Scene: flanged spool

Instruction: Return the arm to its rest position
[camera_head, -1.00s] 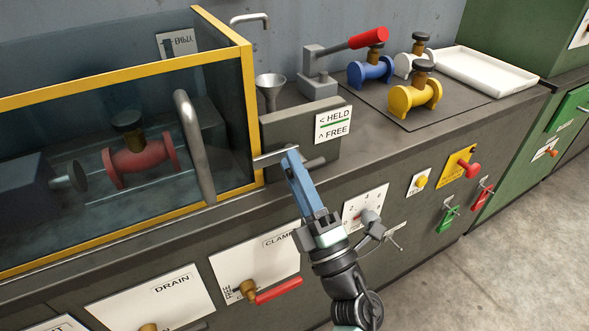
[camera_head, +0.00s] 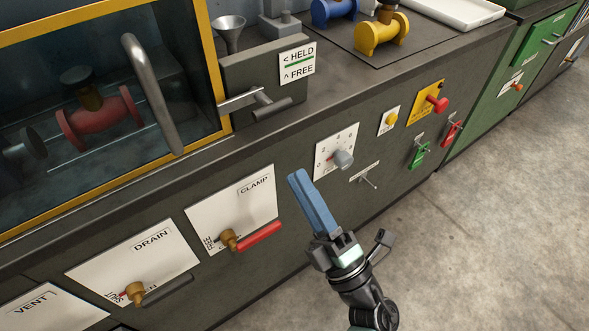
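My gripper (camera_head: 298,173) has blue fingers and is in front of the dark cabinet face, below and left of the pressure dial. Its fingers lie together with nothing visible between them, and it appears apart from the panel. My arm comes up from the lower right. The held/free handle (camera_head: 272,109) sticks out from the block beside the glass enclosure, clear of my gripper. The red flanged spool (camera_head: 100,122) with a dark-topped stem is inside the enclosure, behind the glass.
The clamp lever (camera_head: 258,237), drain lever (camera_head: 167,290) and dial knob (camera_head: 343,159) protrude near my gripper. A small toggle (camera_head: 369,182), red knob (camera_head: 437,103) and green tag (camera_head: 419,155) are to the right. Open floor (camera_head: 470,240) lies at lower right.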

